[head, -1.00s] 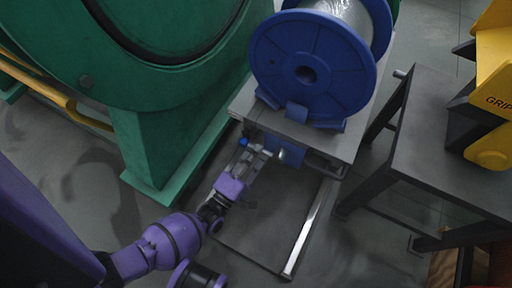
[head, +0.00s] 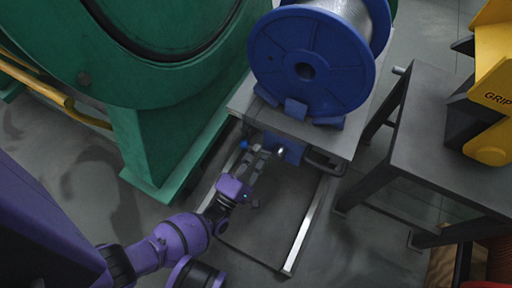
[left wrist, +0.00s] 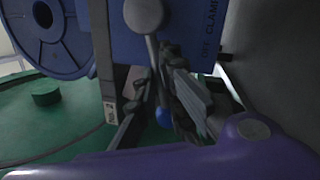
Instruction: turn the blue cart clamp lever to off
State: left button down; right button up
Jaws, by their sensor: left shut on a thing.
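The clamp lever has a blue ball knob (head: 244,145), with a bright round hub (head: 281,150) to its right by the blue plate on the cart's (head: 240,98) near side. In the left wrist view the grey hub (left wrist: 145,14) is at the top; a thin shaft runs from it toward the blue ball (left wrist: 165,117). My left gripper (head: 265,153) is shut on the lever shaft between hub and ball; its dark fingers (left wrist: 158,70) hide part of it. The blue plate (left wrist: 190,30) reads "OFF" and "CLAMP". My right gripper is out of view.
A blue reel (head: 310,65) stands on the cart. A green machine (head: 160,150) is close on the left. A dark table (head: 440,150) with a yellow part (head: 492,90) stands right. Floor rails (head: 305,225) run out below the cart.

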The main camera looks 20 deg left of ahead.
pick_arm(q)
jog(key=c, duration=1.8)
grip_release()
jog(key=shift+w+a, duration=0.1)
jog(key=shift+a, duration=0.25)
jog(key=shift+c, duration=0.2)
jog(key=shift+d, duration=0.1)
jog(key=shift+f, duration=0.1)
jog(key=v, duration=1.2)
jog(key=shift+d, duration=0.15)
